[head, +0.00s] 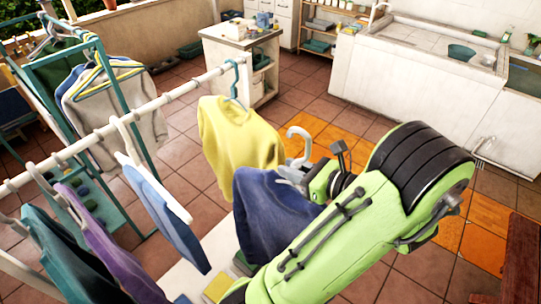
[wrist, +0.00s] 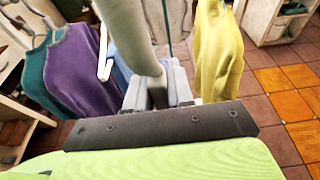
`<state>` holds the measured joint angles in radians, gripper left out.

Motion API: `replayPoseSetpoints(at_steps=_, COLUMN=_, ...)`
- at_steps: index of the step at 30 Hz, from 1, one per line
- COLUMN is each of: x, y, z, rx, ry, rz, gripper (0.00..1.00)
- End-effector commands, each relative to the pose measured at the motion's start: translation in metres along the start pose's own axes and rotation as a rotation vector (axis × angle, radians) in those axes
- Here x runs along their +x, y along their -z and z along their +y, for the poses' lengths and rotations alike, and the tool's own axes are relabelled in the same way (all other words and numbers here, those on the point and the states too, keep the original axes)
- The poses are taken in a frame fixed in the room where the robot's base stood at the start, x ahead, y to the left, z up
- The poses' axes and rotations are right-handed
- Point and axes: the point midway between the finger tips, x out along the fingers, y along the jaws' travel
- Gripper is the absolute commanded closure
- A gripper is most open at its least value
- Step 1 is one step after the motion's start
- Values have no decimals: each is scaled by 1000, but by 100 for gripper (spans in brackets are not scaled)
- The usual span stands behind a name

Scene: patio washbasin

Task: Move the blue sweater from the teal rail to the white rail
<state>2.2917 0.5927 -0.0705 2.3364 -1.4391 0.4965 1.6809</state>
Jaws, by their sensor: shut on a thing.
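The blue sweater (head: 268,215) hangs on a pale grey hanger (head: 298,150) whose curved hook is free in the air. My gripper (head: 312,183) is shut on the hanger near its neck, at the sweater's right shoulder; in the wrist view the gripper (wrist: 158,92) grips the hanger, which looms large. The sweater is to the right of the white rail (head: 100,137), apart from it. The teal rail (head: 62,52) stands behind at left, with a grey sweater (head: 140,110) and others on it. The blue sweater is mostly hidden in the wrist view.
On the white rail hang a yellow sweater (head: 235,135), a light blue garment (head: 165,215), a purple one (head: 105,245) and a teal one (head: 55,255). A gap lies between yellow and light blue. A white washbasin counter (head: 420,110) stands at right.

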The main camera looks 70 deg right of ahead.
Motion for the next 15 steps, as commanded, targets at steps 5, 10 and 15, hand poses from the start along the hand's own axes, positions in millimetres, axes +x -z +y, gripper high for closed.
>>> replayPoseSetpoints(at_steps=5, x=0, y=0, z=0, rx=-1, ry=1, rz=-1, gripper=100)
replayPoseSetpoints(at_steps=10, x=0, y=0, z=0, rx=-1, ry=1, rz=-1, gripper=100)
replayPoseSetpoints(at_steps=15, x=7, y=-2, z=0, rx=-1, ry=-3, rz=-2, gripper=100)
